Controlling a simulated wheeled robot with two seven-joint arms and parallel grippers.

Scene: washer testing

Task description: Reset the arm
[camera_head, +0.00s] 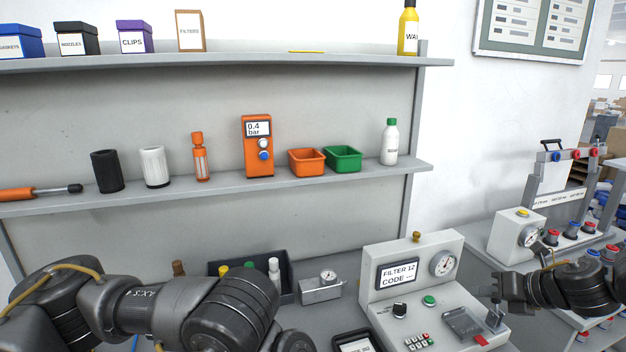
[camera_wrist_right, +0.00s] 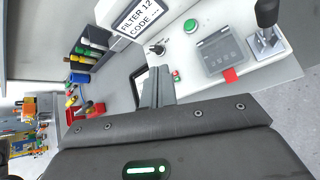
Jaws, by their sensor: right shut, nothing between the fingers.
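My right arm comes in from the right in the head view, and its gripper (camera_head: 498,286) is beside the right end of the grey test console (camera_head: 453,258). In the wrist view the fingers of my right gripper (camera_wrist_right: 157,82) are together with nothing between them, pointing toward the console front. My left arm (camera_head: 200,305) spans the lower left of the head view. Its gripper is out of the picture. The console screen reads "FILTER 12 CODE ---". It has a gauge, a green button, a black knob, a keypad and a lever.
Shelves above hold labelled boxes, a black filter (camera_head: 107,171), a white filter (camera_head: 155,167), an orange meter (camera_head: 257,146), an orange bin (camera_head: 306,162) and a green bin (camera_head: 343,159). A gauge block (camera_head: 321,289) stands left of the console. A valve rig (camera_head: 517,236) stands at the right.

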